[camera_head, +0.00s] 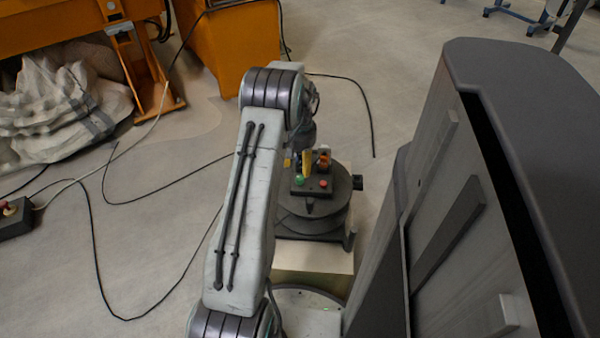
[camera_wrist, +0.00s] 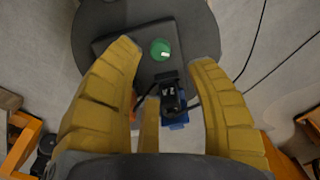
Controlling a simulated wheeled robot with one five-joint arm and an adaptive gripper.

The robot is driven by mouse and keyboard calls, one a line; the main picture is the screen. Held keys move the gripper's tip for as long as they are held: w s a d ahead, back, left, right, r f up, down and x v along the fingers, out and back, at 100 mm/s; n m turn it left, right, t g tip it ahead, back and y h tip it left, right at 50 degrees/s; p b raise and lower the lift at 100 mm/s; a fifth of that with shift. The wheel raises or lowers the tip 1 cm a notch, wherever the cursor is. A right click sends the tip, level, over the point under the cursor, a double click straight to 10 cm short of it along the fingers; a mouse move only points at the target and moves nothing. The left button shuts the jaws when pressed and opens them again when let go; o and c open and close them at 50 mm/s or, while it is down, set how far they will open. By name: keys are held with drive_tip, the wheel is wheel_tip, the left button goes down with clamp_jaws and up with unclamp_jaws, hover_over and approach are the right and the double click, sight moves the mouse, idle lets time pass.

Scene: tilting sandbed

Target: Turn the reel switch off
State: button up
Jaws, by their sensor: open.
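The dark cable reel (camera_head: 318,219) stands on a pale block in the head view, with a dark switch box on top. The box carries a green button (camera_head: 299,180) and a red button (camera_head: 323,183). My gripper (camera_head: 308,165) is over the far side of the box. In the wrist view my gripper (camera_wrist: 165,53) is open, its yellow fingers spread either side of the green button (camera_wrist: 160,49). The red button cannot be made out there. A black plug-like part (camera_wrist: 172,97) with a blue piece sits between the fingers. Contact with the box cannot be told.
A large grey cabinet-like body (camera_head: 470,200) fills the right side. Orange machinery (camera_head: 228,50) and a crumpled pale sack (camera_head: 60,105) are at the back left. Black cables cross the floor. A small control box (camera_head: 14,217) lies at the left edge.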

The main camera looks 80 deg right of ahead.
sight(299, 177)
drive_tip(key=shift+r, duration=2.6)
